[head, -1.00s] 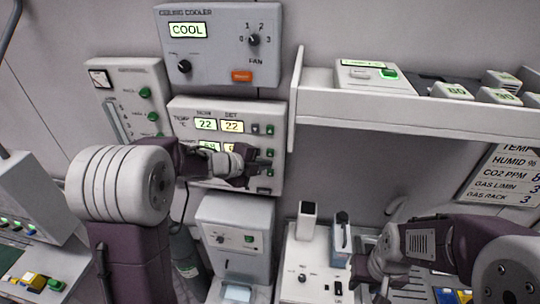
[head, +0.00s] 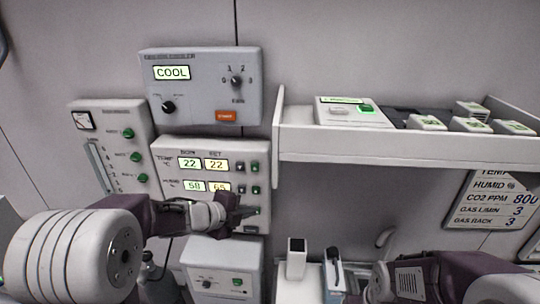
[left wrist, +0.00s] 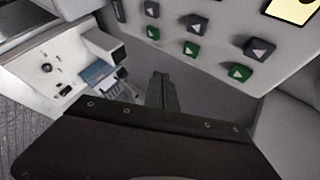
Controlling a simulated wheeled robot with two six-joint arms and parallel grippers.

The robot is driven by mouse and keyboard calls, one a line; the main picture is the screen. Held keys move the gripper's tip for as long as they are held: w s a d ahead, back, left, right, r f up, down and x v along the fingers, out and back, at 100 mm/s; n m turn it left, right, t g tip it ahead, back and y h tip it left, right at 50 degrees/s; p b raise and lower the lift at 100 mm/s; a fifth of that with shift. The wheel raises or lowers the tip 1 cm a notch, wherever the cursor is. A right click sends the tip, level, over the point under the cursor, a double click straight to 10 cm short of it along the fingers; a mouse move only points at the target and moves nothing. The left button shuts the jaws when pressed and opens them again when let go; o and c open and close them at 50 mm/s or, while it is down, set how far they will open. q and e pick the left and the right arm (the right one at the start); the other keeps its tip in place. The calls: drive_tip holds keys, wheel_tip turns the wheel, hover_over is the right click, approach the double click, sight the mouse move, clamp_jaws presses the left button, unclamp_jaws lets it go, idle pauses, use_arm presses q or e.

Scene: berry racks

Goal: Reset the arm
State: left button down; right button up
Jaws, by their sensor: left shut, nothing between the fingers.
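My left gripper (head: 241,207) is in front of the lower right part of the temperature and humidity panel (head: 172,150) on the wall.
The ceiling cooler box (head: 205,100), showing COOL, is above the panel. A gauge box (head: 110,165) is to its left and a white box (head: 225,250) is below. A shelf (head: 400,147) with several small units juts out at right. A white bench device (left wrist: 50,65) stands lower down.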

use_arm(q)
drive_tip(key=s+a+f+n+y+b, duration=0.25)
drive_tip(key=f+n+b, duration=0.35)
drive_tip(key=f, duration=0.3)
drive_tip(key=s+a+f+n+y+b, duration=0.2)
drive_tip(key=f+n+y+b, duration=0.1)
drive_tip(key=f+n+b, duration=0.4)
drive_tip(key=s+a+f+n+g, duration=0.1)
drive_tip(key=s+f+n+g, duration=0.3)
drive_tip(key=s, duration=0.5)
drive_tip(key=s+f+n+g+p, duration=0.1)
drive_tip(key=s+f+n+g, duration=0.3)
drive_tip(key=s+f+n, duration=0.2)
drive_tip(key=s, duration=0.2)
drive_tip(key=shift+s+a+f+n+y, duration=0.25)
drive_tip(key=shift+s+a+n+y, duration=0.1)
drive_tip(key=shift+s+a+n, duration=0.05)
